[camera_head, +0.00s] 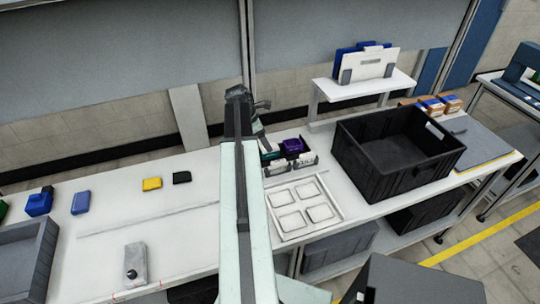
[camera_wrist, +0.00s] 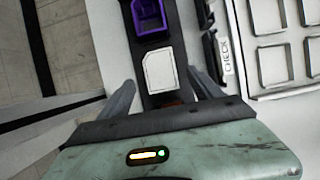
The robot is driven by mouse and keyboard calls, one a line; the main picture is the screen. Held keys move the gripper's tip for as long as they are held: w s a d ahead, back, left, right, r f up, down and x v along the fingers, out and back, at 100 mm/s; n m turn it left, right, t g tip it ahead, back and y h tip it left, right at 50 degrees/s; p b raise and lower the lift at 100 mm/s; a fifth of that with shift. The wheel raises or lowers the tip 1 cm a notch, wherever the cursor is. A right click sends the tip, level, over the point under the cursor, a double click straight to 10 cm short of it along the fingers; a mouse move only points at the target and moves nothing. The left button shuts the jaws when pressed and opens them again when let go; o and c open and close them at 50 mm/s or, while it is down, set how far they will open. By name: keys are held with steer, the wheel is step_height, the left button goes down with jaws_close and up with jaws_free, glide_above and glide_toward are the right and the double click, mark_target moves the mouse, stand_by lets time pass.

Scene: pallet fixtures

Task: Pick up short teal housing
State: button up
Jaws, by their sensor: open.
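A dark rack (camera_head: 308,160) stands on the white bench, behind the tray of square recesses. A purple housing (camera_head: 292,146) sits in it. A small dark teal piece (camera_head: 270,156) shows at the rack's left, partly hidden by my arm; its length is unclear. In the wrist view the purple housing (camera_wrist: 149,18) is at the top of the black rack, with a pale rectangular plate (camera_wrist: 160,69) below it. My gripper (camera_wrist: 160,78) is open, its fingers on either side of the rack strip with the plate. No teal piece is clear between them; a reddish bit shows near the palm.
A white tray with square recesses (camera_head: 333,214) lies in front of the rack. A large black crate (camera_head: 375,178) stands to the right. Blue, yellow and black pieces lie on the left bench, around a thin strip (camera_head: 150,218). A grey bin (camera_head: 42,270) is far left.

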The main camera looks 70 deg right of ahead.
steer(key=b+x, duration=0.4)
steer(key=x, duration=0.1)
steer(key=shift+w+a, duration=0.1)
steer(key=shift+r, duration=0.15)
steer(key=shift+c, duration=0.3)
steer(key=c, duration=1.5)
steer(key=shift+o, duration=0.2)
steer(key=shift+r+p, duration=0.15)
steer(key=shift+p, duration=0.2)
